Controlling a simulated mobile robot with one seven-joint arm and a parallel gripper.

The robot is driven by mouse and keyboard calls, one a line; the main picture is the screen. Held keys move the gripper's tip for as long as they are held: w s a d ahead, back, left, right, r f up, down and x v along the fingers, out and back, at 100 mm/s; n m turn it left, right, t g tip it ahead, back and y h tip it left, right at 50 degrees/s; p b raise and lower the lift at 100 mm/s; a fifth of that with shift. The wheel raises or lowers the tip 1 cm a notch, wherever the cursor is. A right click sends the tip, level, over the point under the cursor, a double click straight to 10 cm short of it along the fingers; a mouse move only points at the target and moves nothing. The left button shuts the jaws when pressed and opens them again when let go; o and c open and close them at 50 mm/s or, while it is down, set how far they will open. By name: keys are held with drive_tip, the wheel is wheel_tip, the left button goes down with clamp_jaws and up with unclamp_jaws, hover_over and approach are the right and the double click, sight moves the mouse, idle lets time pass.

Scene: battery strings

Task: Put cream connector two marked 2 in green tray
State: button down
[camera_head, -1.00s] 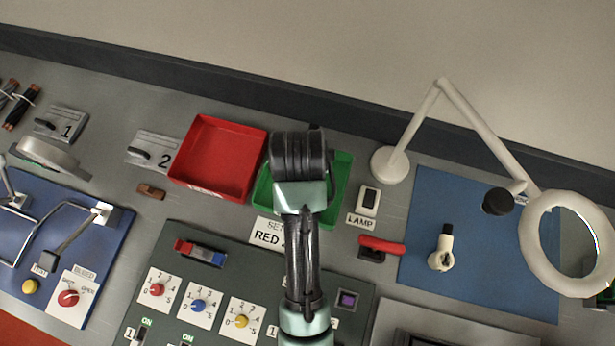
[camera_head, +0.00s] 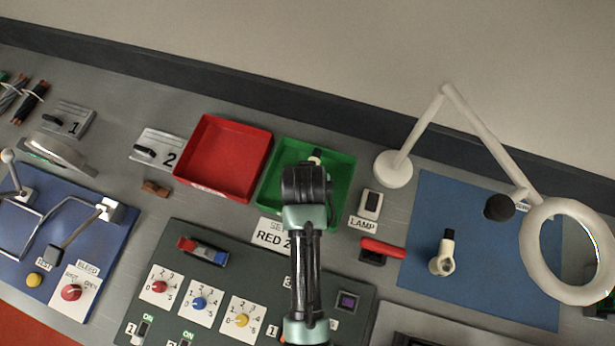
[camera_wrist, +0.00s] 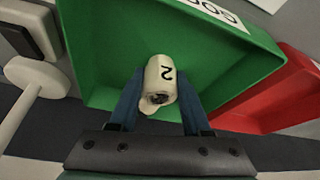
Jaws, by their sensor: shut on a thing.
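My gripper (camera_wrist: 160,98) is shut on the cream connector marked 2 (camera_wrist: 163,70). In the wrist view the connector sits between the two blue fingers, its dark 2 showing, with the inside of the green tray (camera_wrist: 105,60) behind it. In the head view the green tray (camera_head: 343,190) lies right of the red tray. My wrist covers part of it, and a small bit of the connector (camera_head: 315,155) shows past the wrist, over the tray. I cannot tell whether the connector touches the tray floor.
The red tray (camera_head: 262,152) adjoins the green tray on the left. A lamp switch (camera_head: 371,203) and the lamp base (camera_head: 393,170) stand close on the right. Another cream connector (camera_head: 441,264) stands on the blue mat (camera_head: 500,285). A control panel (camera_head: 195,268) lies in front.

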drive_tip(key=shift+c, duration=1.8)
unclamp_jaws()
drive_tip(key=v, duration=1.2)
drive_tip(key=w+r+t, duration=0.4)
drive_tip(key=w+r, duration=0.1)
drive_tip(key=r, duration=0.5)
drive_tip(key=w+r+t, duration=0.3)
drive_tip(key=w+r, duration=0.1)
drive_tip(key=r, duration=0.5)
drive_tip(key=w+r+t, duration=0.4)
drive_tip(key=w+r, duration=0.1)
drive_tip(key=r, duration=0.5)
drive_tip(key=s+r+t, duration=0.3)
drive_tip(key=r+t, duration=0.1)
drive_tip(key=r, duration=0.6)
drive_tip(key=s+r+t, duration=0.4)
drive_tip(key=r, duration=0.6)
drive_tip(key=s+r+t, duration=0.3)
drive_tip(key=s+r, duration=0.1)
drive_tip(key=r, duration=0.6)
drive_tip(key=shift+d+r+n+t, duration=0.15)
drive_tip(key=shift+r+n+t, duration=0.15)
drive_tip(key=shift+t, duration=0.1)
